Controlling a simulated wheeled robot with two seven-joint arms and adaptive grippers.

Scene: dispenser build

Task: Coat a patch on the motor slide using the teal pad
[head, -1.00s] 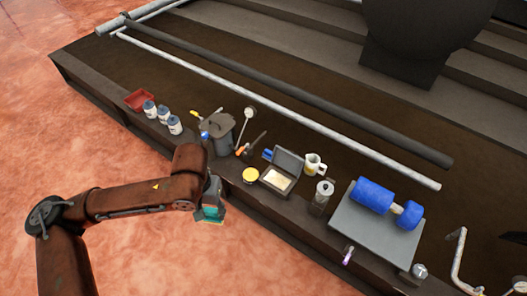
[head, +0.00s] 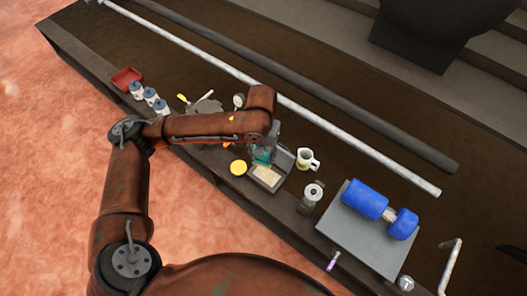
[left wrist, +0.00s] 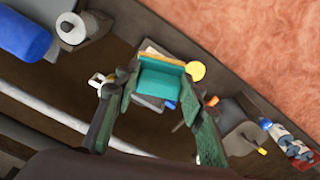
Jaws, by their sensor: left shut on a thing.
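My left gripper (head: 265,148) is shut on the teal pad (head: 262,159), over the open dark case (head: 268,187) with a cream inner surface. The pad also shows in the left wrist view (left wrist: 160,78), between the green fingers. I cannot tell whether the pad touches the cream surface. The motor slide appears to be the grey plate (head: 345,224) at the right, carrying a blue motor (head: 365,199) and a smaller blue cylinder (head: 402,224) joined by a pale piece. My right gripper is not in view.
A yellow-lidded tin (head: 238,167) is left of the case. White bottles (head: 150,96) and a red tray (head: 126,79) are at far left. Long pipes (head: 330,128) lie behind.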

